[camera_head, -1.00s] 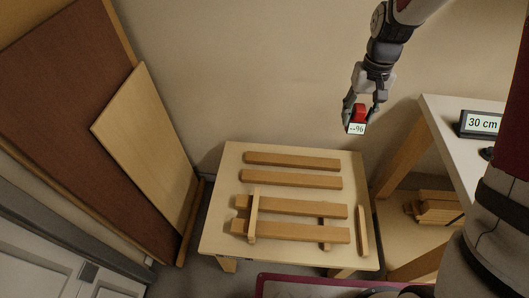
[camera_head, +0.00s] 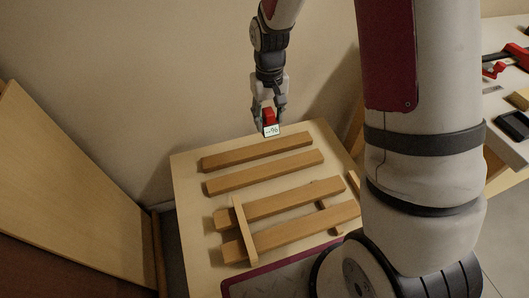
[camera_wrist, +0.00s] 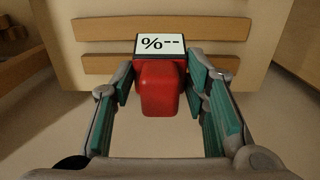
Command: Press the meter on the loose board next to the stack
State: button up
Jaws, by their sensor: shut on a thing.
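My gripper (camera_head: 269,122) is shut on the meter (camera_head: 271,131), which has a red body and a white display reading "--%". The meter also shows between the fingers in the wrist view (camera_wrist: 158,90). It hangs over the back edge of the low table (camera_head: 190,180), just behind the rearmost board (camera_head: 256,152). A second board (camera_head: 265,172) lies parallel in front of it. Nearer are two more boards (camera_head: 280,204) (camera_head: 292,231) with thin sticks (camera_head: 243,229) across them. In the wrist view the meter overlaps two boards; contact with any board cannot be made out.
A pale panel (camera_head: 70,190) leans on the wall at the left. A white bench (camera_head: 505,100) at the right holds a red clamp (camera_head: 510,58) and a dark device (camera_head: 513,125). My arm hides the table's right side.

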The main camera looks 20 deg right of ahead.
jog(key=shift+w+f+b, duration=0.2)
jog(key=shift+f+b, duration=7.2)
jog(key=shift+f, duration=2.45)
jog(key=shift+f+b, duration=0.3)
jog(key=shift+f, duration=0.25)
jog(key=shift+r, duration=0.1)
notch_tip(320, 180, up, 7)
jog(key=p, duration=0.5)
jog(key=shift+p, duration=0.3)
